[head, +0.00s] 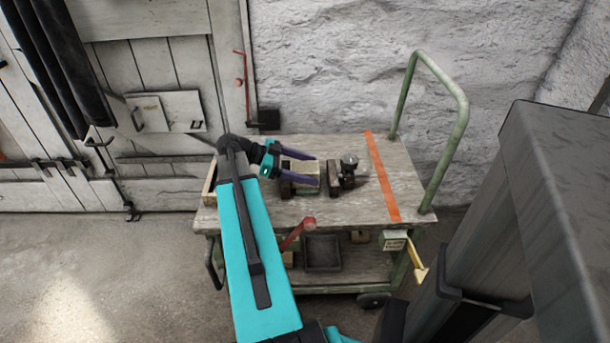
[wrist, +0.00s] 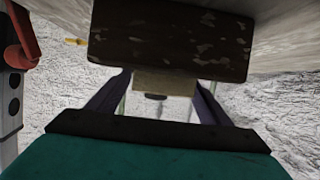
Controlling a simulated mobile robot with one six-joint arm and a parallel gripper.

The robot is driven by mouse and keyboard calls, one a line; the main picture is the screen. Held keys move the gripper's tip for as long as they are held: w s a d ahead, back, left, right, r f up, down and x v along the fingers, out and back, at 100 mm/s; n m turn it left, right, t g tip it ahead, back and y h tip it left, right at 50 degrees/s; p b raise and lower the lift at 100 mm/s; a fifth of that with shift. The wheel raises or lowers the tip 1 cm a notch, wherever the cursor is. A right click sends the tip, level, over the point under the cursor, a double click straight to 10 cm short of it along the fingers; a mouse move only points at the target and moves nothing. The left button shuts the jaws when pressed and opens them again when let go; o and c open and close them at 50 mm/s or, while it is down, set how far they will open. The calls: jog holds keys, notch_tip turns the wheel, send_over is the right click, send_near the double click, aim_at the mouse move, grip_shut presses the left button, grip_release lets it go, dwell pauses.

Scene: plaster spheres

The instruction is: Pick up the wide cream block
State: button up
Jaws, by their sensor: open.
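The wide cream block (head: 303,173) is on the cart's wooden top, by a dark brown block (head: 286,189). My gripper (head: 317,171) is open, with its two purple fingers on either side of the cream block. In the wrist view the cream block (wrist: 165,84) shows between the fingers, partly covered by a dark speckled block (wrist: 170,42) in front. I cannot tell whether the fingers touch the cream block.
The cart (head: 240,216) has an orange stripe (head: 382,178) and a green handle (head: 460,125) at right. Close right of my fingers stand a dark block (head: 334,180) and a round metal object (head: 349,160). The top's right part is clear. A rough white wall (head: 330,60) stands behind.

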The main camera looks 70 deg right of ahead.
aim_at(316, 171)
jog(key=shift+x, duration=1.55)
jog(key=shift+w, duration=0.1)
jog(key=c, duration=1.8)
jog(key=shift+c, duration=0.2)
jog(key=shift+r, duration=0.15)
